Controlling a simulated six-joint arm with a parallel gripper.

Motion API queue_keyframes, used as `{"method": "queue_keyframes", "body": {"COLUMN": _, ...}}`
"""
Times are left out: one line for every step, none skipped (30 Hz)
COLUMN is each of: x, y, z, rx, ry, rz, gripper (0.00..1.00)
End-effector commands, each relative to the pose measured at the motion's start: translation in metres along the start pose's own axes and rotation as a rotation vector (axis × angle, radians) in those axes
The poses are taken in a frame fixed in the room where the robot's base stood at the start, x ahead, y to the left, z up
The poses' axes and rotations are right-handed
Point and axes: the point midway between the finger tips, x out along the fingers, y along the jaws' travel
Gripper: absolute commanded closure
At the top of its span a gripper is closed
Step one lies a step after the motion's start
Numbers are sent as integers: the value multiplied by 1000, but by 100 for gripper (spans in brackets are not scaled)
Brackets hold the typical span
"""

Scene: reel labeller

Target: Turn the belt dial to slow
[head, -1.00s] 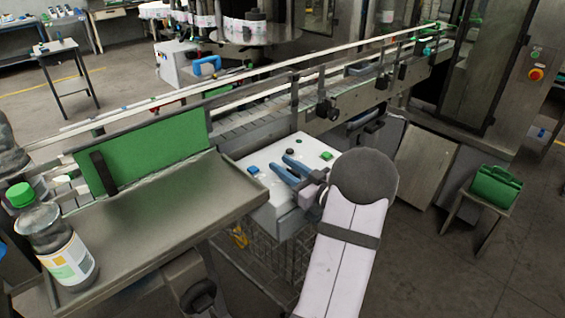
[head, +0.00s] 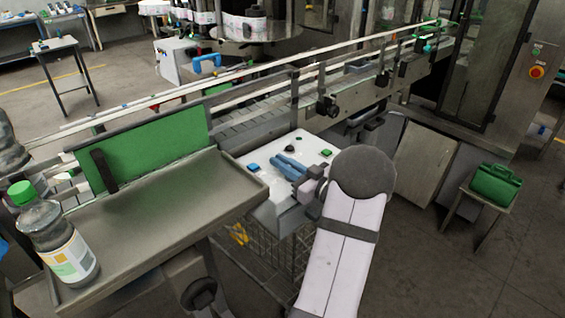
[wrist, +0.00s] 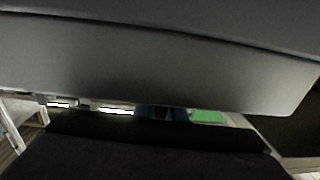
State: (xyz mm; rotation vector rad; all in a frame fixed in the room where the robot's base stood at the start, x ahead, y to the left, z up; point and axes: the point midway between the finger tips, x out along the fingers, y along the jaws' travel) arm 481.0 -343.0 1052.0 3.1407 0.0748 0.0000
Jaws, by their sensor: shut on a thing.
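The white control box (head: 262,192) stands below the conveyor, in the middle of the head view. Its top carries a blue button (head: 253,167), a dark round knob (head: 290,149) and a green button (head: 326,153). My gripper (head: 279,161), with blue fingers, reaches over this top from the right. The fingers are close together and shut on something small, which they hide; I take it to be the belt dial. Its pointer and marks cannot be read. The dark knob shows just beyond the fingers. In the wrist view, my gripper's own body covers most of the picture.
A metal tray (head: 180,210) with a green board (head: 150,155) lies left of the box. A bottle with a green cap (head: 60,245) stands at the tray's left end. The conveyor (head: 240,125) runs behind. A green case (head: 495,184) sits on a stool at right.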

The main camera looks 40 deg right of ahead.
Motion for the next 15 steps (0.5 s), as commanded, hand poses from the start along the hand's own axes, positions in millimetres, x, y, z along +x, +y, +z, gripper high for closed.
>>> {"method": "queue_keyframes", "body": {"x": 0, "y": 0, "z": 0, "rx": 0, "ry": 0, "rz": -20, "gripper": 100}}
{"method": "queue_keyframes", "body": {"x": 0, "y": 0, "z": 0, "rx": -1, "ry": 0, "rz": -35, "gripper": 100}}
{"method": "queue_keyframes", "body": {"x": 0, "y": -1, "z": 0, "rx": -1, "ry": 0, "rz": -56, "gripper": 100}}
{"method": "queue_keyframes", "body": {"x": 0, "y": -2, "z": 0, "rx": -1, "ry": -1, "rz": -74, "gripper": 100}}
{"method": "queue_keyframes", "body": {"x": -1, "y": -3, "z": 1, "rx": -1, "ry": -1, "rz": -94, "gripper": 100}}
{"method": "queue_keyframes", "body": {"x": -1, "y": -4, "z": 0, "rx": -1, "ry": 0, "rz": -122, "gripper": 100}}
{"method": "queue_keyframes", "body": {"x": -1, "y": -5, "z": 0, "rx": -2, "ry": 0, "rz": -144, "gripper": 100}}
{"method": "queue_keyframes", "body": {"x": -1, "y": -6, "z": 1, "rx": -1, "ry": 0, "rz": -167, "gripper": 100}}
{"method": "queue_keyframes", "body": {"x": -1, "y": -7, "z": 1, "rx": -2, "ry": -1, "rz": -199, "gripper": 100}}
{"method": "queue_keyframes", "body": {"x": -1, "y": -8, "z": 1, "rx": -2, "ry": 0, "rz": -223, "gripper": 100}}
{"method": "queue_keyframes", "body": {"x": -1, "y": -9, "z": 1, "rx": -2, "ry": 0, "rz": -247, "gripper": 100}}
{"method": "queue_keyframes", "body": {"x": -2, "y": -10, "z": 1, "rx": -2, "ry": 0, "rz": -279, "gripper": 100}}
{"method": "queue_keyframes", "body": {"x": -2, "y": -12, "z": 2, "rx": -2, "ry": -1, "rz": -304, "gripper": 100}}
{"method": "queue_keyframes", "body": {"x": -2, "y": -13, "z": 2, "rx": -2, "ry": -1, "rz": -327, "gripper": 100}}
{"method": "queue_keyframes", "body": {"x": -3, "y": -14, "z": 2, "rx": -2, "ry": -1, "rz": -357, "gripper": 100}}
